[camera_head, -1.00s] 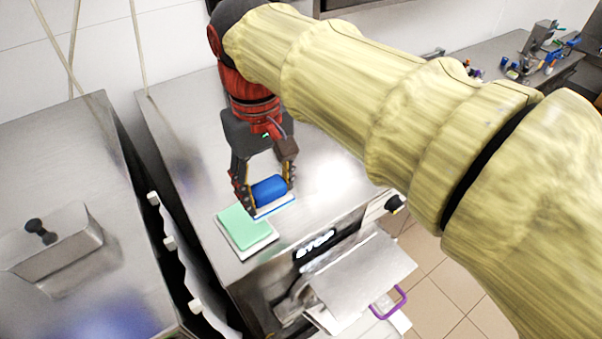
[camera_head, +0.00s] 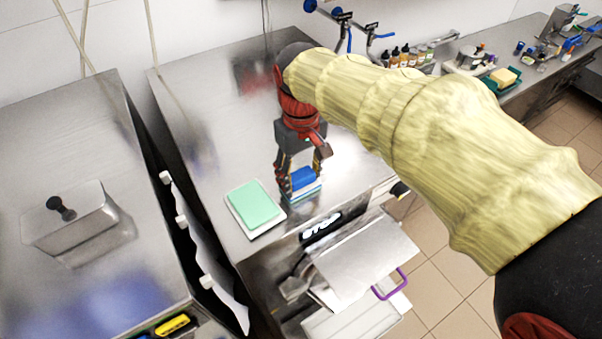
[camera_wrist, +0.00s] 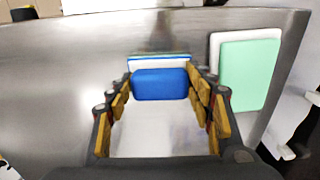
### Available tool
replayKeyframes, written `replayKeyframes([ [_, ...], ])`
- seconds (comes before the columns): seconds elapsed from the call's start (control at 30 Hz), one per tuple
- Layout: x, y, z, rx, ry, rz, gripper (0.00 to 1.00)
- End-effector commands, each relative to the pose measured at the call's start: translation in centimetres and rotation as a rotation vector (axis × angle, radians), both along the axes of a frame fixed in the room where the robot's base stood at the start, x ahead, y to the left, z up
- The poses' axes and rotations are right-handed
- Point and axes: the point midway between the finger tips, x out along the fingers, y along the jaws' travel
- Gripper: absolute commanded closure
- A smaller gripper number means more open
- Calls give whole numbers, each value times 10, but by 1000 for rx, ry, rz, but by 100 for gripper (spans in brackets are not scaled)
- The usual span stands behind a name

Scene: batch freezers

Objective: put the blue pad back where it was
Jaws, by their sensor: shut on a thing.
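My gripper (camera_head: 303,186) is shut on the blue pad (camera_head: 304,178), low over the steel counter. In the wrist view the blue pad (camera_wrist: 160,84) sits between the fingertips. A white piece with blue and green edges (camera_wrist: 158,62) shows just beyond it, and its edge shows beneath the pad in the head view (camera_head: 306,194). I cannot tell whether the blue pad touches this piece. A green pad (camera_head: 253,203) lies on a white base (camera_head: 268,231) left of my gripper. It also shows at the right of the wrist view (camera_wrist: 248,75).
The steel counter (camera_head: 215,110) is clear behind my gripper. A black STOP panel (camera_head: 321,226) and a metal chute (camera_head: 362,262) are at the front. A gap separates the left counter, which bears a metal box with a black knob (camera_head: 75,217).

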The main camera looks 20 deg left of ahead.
Motion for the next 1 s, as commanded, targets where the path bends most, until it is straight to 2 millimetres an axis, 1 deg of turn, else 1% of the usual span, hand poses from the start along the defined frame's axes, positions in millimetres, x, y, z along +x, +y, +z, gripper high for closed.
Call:
replayKeyframes([
  [0.17, 0, 0, 1, 2, -1, 0, 71],
  [0.3, 0, 0, -3, 1, -1, 0, 71],
  [0.33, 0, 0, -2, 1, -1, 0, 46],
  [0.63, 0, 0, -2, 1, -1, 0, 29],
  [0.9, 0, 0, -1, 1, -1, 0, 29],
  [1.0, 0, 0, 3, 2, -1, 0, 29],
])
